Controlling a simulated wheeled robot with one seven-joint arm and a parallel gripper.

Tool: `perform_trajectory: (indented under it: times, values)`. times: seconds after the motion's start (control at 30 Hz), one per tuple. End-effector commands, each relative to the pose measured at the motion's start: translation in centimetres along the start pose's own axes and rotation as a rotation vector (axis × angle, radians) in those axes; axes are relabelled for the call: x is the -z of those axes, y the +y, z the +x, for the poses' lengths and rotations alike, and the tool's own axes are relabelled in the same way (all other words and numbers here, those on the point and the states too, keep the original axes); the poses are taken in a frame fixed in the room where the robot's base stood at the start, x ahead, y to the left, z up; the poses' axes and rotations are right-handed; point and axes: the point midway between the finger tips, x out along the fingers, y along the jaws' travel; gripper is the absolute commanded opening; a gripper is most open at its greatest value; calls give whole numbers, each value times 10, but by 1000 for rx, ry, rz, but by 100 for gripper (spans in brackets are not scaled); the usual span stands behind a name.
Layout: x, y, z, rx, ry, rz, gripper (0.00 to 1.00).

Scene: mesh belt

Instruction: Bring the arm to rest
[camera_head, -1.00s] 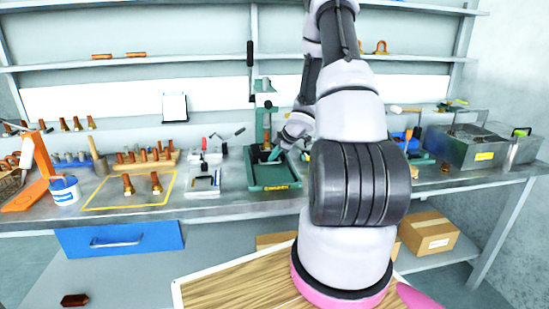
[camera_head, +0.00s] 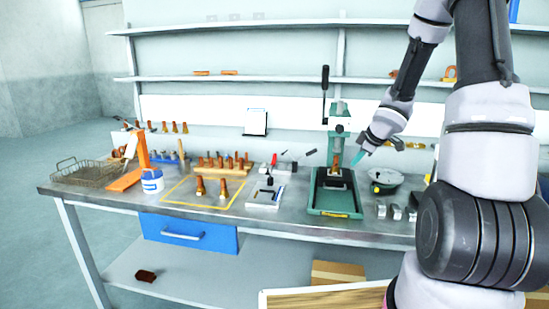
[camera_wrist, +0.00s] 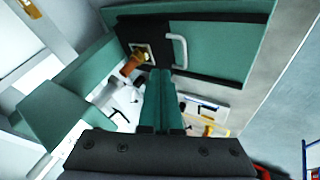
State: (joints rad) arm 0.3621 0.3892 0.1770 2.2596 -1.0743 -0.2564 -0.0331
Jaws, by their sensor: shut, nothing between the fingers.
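My gripper (camera_head: 359,156) is at the end of my arm, just right of the green press (camera_head: 335,208) on the workbench. Its teal fingers (camera_wrist: 161,85) are together and empty in the wrist view. The press has an upright column with a black lever. A copper-coloured piece (camera_head: 335,170) stands on the dark press bed; the wrist view shows it (camera_wrist: 132,64) beside the fingertips, apart from them. Whether the gripper touches the press cannot be told, but a small gap seems to show.
A yellow-outlined area (camera_head: 178,190) with two copper pieces, a wooden rack (camera_head: 222,170) and a wire basket (camera_head: 85,172) lie left on the bench (camera_head: 110,195). A round dark bowl (camera_head: 386,178) and small metal blocks stand right of the press. Shelves run above.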

Motion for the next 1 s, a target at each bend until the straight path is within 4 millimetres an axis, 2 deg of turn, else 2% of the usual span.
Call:
perform_trajectory:
  times: [0.03,0.17,0.27,0.37,0.5,0.57,0.7,0.8,0.9,1.0]
  values:
    - [6,12,-22,-50,-29,43,0]
    - [14,31,-83,-170,-113,226,0]
    - [18,33,-132,-241,-155,390,0]
    - [23,23,-179,-288,-173,563,0]
    - [31,-7,-238,-303,-162,814,0]
    - [36,-25,-260,-288,-147,921,0]
    - [49,-73,-305,-205,-95,1155,0]
    - [60,-106,-328,-120,-57,1284,0]
    - [69,-131,-345,-42,-26,1372,0]
    - [74,-146,-354,10,-11,1420,0]
